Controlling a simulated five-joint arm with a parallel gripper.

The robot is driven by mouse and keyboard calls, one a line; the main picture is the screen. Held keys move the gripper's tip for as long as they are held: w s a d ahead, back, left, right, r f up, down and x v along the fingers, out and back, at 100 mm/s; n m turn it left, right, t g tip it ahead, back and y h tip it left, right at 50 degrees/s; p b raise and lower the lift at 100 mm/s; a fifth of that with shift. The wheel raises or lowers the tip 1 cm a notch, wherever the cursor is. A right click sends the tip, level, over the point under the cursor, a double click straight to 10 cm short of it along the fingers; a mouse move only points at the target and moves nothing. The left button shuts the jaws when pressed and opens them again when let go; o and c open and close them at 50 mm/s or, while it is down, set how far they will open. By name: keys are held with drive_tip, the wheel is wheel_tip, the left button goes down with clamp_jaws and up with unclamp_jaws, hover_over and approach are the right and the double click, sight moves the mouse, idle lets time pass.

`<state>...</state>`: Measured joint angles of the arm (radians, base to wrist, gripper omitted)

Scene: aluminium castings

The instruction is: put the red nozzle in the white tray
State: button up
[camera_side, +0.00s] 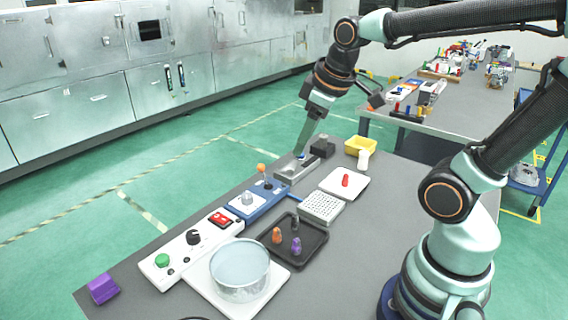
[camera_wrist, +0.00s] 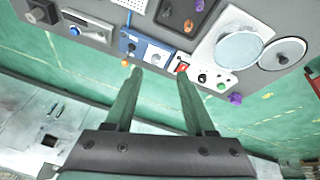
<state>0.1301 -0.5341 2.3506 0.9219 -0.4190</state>
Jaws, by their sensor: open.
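The red nozzle (camera_side: 346,180) lies on the white tray (camera_side: 336,192) in the side view, right of centre on the grey table. In the wrist view I cannot make out the nozzle or that tray. My gripper (camera_side: 300,153) is at the far left edge of the table, near a grey metal fixture (camera_side: 290,171), to the left of the tray and apart from the nozzle. In the wrist view its two fingers (camera_wrist: 160,74) are spread apart with nothing between them.
A perforated pale block (camera_side: 322,208) and a dark tray (camera_side: 316,252) with small orange, purple and dark nozzles stand nearer. A yellow bin (camera_side: 361,145) and white cylinder (camera_side: 363,161) stand beyond the white tray. A blue panel (camera_side: 266,205) and glass bowl (camera_side: 239,268) are also on the table.

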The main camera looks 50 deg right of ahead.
drive_tip(key=a+m, duration=0.1)
drive_tip(key=s+a+m, duration=0.1)
drive_tip(key=s+a+m+t, duration=0.1)
drive_tip(key=a, duration=0.1)
drive_tip(key=shift+s+f+y, duration=0.1)
drive_tip(key=shift+s+y, duration=0.15)
drive_tip(key=shift+y, duration=0.05)
idle(1.0)
